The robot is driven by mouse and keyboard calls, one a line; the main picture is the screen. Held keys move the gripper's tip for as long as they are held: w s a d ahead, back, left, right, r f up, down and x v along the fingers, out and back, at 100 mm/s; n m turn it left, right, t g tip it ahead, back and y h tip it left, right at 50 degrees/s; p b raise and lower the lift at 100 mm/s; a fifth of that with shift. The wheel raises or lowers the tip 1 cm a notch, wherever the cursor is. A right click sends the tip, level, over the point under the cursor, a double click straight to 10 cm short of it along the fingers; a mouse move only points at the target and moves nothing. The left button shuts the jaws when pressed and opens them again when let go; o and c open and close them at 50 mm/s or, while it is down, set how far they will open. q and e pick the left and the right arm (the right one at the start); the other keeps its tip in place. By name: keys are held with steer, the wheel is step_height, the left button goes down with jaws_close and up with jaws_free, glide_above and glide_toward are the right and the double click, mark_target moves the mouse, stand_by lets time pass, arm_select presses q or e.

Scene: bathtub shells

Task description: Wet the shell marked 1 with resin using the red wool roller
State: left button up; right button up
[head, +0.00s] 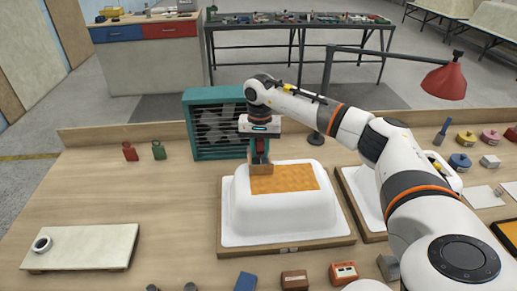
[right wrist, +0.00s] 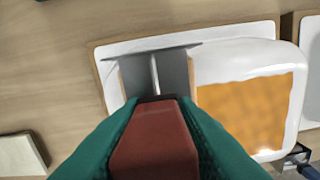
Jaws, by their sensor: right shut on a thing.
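A white, tub-shaped shell (head: 285,208) lies upside down on a wooden board in the middle of the bench. An orange patch (head: 290,179) covers part of its top. I cannot read a number on it. My right gripper (head: 260,148) is shut on a tool with a dark red handle (right wrist: 155,140). The tool's wide grey head (right wrist: 172,70) shows in the right wrist view, beside the orange patch. In the head view its tan lower end is at the patch's left edge. I cannot tell whether it touches, or whether it is the red wool roller. My left gripper is out of view.
A green fan box (head: 215,125) stands behind the shell. A second shell (head: 362,190) lies to the right, partly behind my right arm. A pale slab (head: 85,247) with a small round item lies at left. Several small blocks line the front.

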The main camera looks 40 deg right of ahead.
steer(key=shift+r+p, duration=1.95)
steer(key=shift+r, duration=1.15)
steer(key=shift+f, duration=0.1)
